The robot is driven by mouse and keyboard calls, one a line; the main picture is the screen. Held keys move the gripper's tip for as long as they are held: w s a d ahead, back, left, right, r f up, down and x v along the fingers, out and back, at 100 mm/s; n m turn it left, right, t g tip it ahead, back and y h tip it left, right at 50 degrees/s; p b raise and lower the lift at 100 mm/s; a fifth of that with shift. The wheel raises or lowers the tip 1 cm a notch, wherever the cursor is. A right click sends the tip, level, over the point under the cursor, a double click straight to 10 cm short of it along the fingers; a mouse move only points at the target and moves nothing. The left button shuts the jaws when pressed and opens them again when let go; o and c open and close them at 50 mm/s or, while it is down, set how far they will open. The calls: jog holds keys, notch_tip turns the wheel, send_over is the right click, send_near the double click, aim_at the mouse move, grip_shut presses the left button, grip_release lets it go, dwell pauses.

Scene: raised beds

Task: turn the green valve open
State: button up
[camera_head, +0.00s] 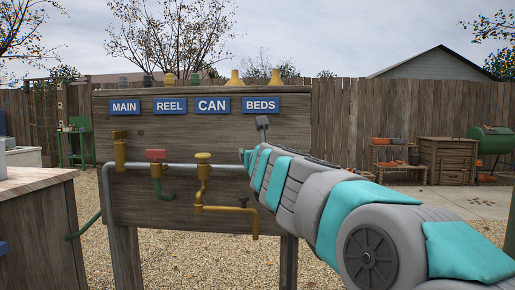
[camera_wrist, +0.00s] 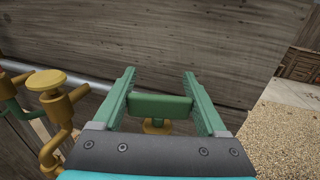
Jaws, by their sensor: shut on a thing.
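The green valve handle (camera_wrist: 160,106) is a flat bar on a brass stem in the wrist view. It lies crosswise between the two green fingers of my gripper (camera_wrist: 160,76), which are shut on its ends. Behind it is the wooden board. In the head view, my arm reaches to the board below the BEDS sign (camera_head: 262,104), and my gripper shows only as a small green edge (camera_head: 246,157). The green handle is hidden there behind my arm.
A grey pipe (camera_head: 126,166) runs along the board. Left of my gripper are a round yellow valve (camera_head: 203,156) with a brass spout, a red-handled valve (camera_head: 156,154) and a brass-handled valve (camera_head: 119,134). A wooden counter (camera_head: 38,185) stands at left. Gravel is open at right.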

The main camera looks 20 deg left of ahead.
jog(key=shift+s+a+r+n+g+y+p, duration=0.1)
jog(key=shift+n+g+y+p, duration=0.2)
jog(key=shift+y, duration=0.2)
jog(key=shift+a+n+g+y+p, duration=0.1)
jog(key=shift+n+g+y+p, duration=0.15)
jog(key=shift+n+y, duration=0.2)
jog(key=shift+y, duration=0.25)
jog(key=shift+n+g+y+p, duration=0.3)
jog(key=shift+n+g+p, duration=0.05)
jog(key=shift+p, duration=0.1)
jog(key=shift+s+a+n+g+y+p, duration=0.15)
jog(key=shift+n+g+y+p, duration=0.75)
jog(key=shift+g+y, duration=0.1)
jog(key=shift+s+a+n+g+y+p, duration=0.15)
jog(key=shift+s+n+g+y+p, duration=0.4)
jog(key=shift+n+g, duration=1.55)
jog(key=shift+s+a+n+g+y+b, duration=0.1)
jog(key=shift+s+n+g+y, duration=0.2)
jog(key=shift+n+g+y, duration=1.7)
jog(key=shift+s+a+n+g+h+p, duration=0.25)
jog(key=shift+n+g, duration=0.75)
jog(key=shift+g, duration=2.3)
jog(key=shift+s+d+n+g+h, duration=0.1)
jog(key=shift+s+n+g+h, duration=0.35)
jog(key=shift+g, duration=0.35)
jog(key=shift+w, duration=0.1)
